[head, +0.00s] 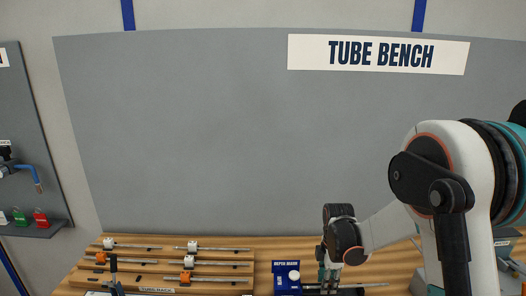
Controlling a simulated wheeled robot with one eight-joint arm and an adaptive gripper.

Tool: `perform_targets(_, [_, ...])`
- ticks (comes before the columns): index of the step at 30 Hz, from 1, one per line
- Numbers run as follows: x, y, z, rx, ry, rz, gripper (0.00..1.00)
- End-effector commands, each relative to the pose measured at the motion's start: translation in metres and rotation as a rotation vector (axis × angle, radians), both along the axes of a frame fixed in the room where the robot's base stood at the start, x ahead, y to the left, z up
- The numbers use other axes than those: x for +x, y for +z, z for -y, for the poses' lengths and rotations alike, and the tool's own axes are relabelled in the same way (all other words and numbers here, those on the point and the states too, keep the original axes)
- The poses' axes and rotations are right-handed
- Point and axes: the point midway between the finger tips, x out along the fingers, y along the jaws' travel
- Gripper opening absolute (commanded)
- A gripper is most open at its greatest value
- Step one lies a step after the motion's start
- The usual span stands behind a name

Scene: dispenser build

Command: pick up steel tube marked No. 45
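Several thin steel tubes lie across the wooden tube rack (205,272) at the lower left. The tag numbers are too small to read, so I cannot tell which tube is No. 45. My gripper (328,283) points down at the bench, right of the rack and beside the blue depth mark block. Its fingertips are small and dark at the picture's bottom edge, and I cannot see whether they hold anything.
The blue depth mark block (286,282) stands between the rack and my gripper. A dark low object with a thin rod (374,285) lies on the bench by my gripper. A small dark stand (113,275) is at the rack's front left. A side shelf (35,229) holds coloured tags.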

Motion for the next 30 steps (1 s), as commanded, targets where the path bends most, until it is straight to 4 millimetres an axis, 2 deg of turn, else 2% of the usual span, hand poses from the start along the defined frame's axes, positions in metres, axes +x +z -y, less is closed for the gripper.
perform_targets(7, [0.000,0.000,0.000,0.000,0.000,0.000,0.26])
perform_targets(10, [0.000,0.000,0.000,0.000,0.000,0.000,0.03])
perform_targets(11, [0.000,0.000,0.000,0.000,0.000,0.000,0.00])
perform_targets(20, [0.000,0.003,0.000,0.000,0.000,0.000,0.00])
perform_targets(30, [0.000,0.018,0.000,0.000,0.000,0.000,0.00])
